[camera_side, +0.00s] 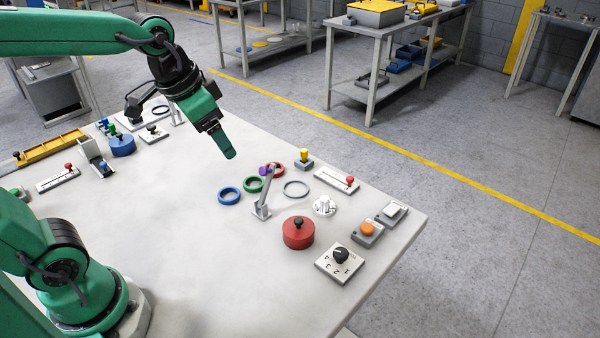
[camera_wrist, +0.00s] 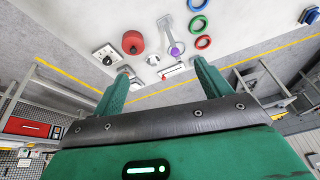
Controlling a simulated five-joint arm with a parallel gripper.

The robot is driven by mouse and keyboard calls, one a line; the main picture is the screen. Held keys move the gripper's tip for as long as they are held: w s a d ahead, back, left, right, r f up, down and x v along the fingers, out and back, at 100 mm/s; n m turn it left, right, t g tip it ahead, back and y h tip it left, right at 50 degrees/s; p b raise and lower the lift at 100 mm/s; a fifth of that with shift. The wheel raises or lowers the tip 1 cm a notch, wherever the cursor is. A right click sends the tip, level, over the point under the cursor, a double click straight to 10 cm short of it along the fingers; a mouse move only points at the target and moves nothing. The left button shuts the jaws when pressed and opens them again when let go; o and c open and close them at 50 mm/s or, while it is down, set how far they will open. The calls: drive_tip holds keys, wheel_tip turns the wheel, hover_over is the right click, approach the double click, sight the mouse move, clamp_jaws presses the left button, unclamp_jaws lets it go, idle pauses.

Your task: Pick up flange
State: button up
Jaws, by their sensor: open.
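The flange (camera_side: 324,206), a small silver disc with a raised hub, sits on the white table in the side view, right of a thin grey ring and behind the red round container. In the wrist view the flange (camera_wrist: 152,60) appears small and pale beyond the fingertips, between the red container and the purple-tipped lever. My gripper (camera_side: 229,154) is above the table, left of the flange and well apart from it. In the wrist view my gripper (camera_wrist: 160,80) has its two green fingers spread wide, with nothing held between them.
A lever with a purple knob (camera_side: 264,172) stands between the gripper and flange. Near it lie blue (camera_side: 229,196) and green (camera_side: 253,184) rings and a thin grey ring (camera_side: 296,189). A red container (camera_side: 298,233) and a black-knob dial panel (camera_side: 340,263) stand in front. The table's centre-left is clear.

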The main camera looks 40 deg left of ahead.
drive_tip(key=w+d+f+m+g, duration=0.1)
drive_tip(key=w+d+f+m, duration=0.15)
drive_tip(key=w, duration=0.35)
drive_tip(key=w+d+f+m+g, duration=0.1)
drive_tip(key=w+f, duration=0.2)
drive_tip(key=w, duration=0.4)
drive_tip(key=m+g, duration=0.2)
drive_tip(key=m, duration=0.2)
hover_over(325, 198)
drive_tip(key=shift+n, duration=0.25)
wheel_tip(325, 198, down, 12)
drive_tip(key=shift+s+a, duration=0.1)
drive_tip(key=shift+w+f, duration=0.2)
drive_tip(key=shift+f, duration=0.2)
drive_tip(key=shift+f, duration=1.3)
drive_tip(key=shift+s+f, duration=0.15)
drive_tip(key=shift+f, duration=2.45)
